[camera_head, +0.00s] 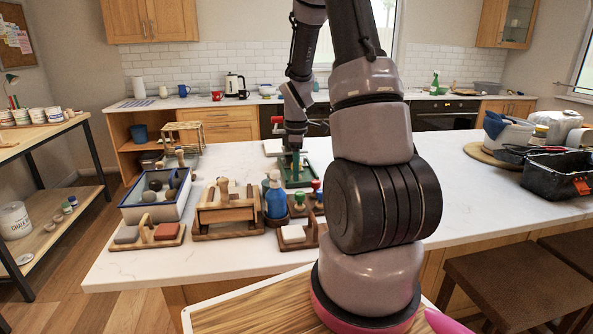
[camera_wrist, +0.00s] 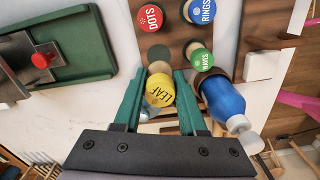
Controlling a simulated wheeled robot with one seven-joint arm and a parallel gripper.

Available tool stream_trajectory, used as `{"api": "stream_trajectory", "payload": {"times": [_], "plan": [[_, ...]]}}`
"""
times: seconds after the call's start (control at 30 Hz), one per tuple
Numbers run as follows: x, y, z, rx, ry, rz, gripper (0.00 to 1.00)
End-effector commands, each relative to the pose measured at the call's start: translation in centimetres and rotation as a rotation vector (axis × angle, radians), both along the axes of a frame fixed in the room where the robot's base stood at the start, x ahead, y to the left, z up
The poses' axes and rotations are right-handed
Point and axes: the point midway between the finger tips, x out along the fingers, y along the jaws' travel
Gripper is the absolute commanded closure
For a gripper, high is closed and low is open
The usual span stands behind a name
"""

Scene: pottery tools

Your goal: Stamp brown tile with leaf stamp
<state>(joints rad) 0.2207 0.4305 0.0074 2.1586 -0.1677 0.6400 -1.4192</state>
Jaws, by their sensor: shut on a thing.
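In the wrist view the yellow-topped leaf stamp (camera_wrist: 160,90), marked LEAF, sits between the green fingers of my gripper (camera_wrist: 161,72). The gripper is shut on it, over the near edge of the dark wooden stamp rack (camera_wrist: 176,48). An empty green round spot shows on the rack just beyond the stamp. In the head view my gripper (camera_head: 295,162) is over the counter behind the rack; the leaf stamp cannot be made out there. A reddish-brown tile (camera_head: 167,231) lies on a wooden holder at the front left, beside a grey tile (camera_head: 127,234), well away from the gripper.
The red DOTS (camera_wrist: 150,18), blue RINGS (camera_wrist: 200,11) and green WAVES (camera_wrist: 200,59) stamps stand on the rack. A blue bottle (camera_wrist: 222,100) is close right of the gripper. A green tray (camera_wrist: 65,50) lies left. A white tile (camera_head: 293,233) sits in front.

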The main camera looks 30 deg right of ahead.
Motion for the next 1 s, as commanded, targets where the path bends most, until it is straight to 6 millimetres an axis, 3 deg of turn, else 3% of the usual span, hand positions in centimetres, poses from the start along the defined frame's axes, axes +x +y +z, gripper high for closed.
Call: {"api": "stream_trajectory", "payload": {"times": [0.17, 0.6, 1.0], "plan": [[0.0, 0.0, -0.8, 0.000, 0.002, 0.001, 1.00], [0.0, 0.0, -5.3, 0.000, 0.002, 0.000, 1.00], [0.0, 0.0, -6.4, 0.000, 0.000, 0.000, 1.00]]}}
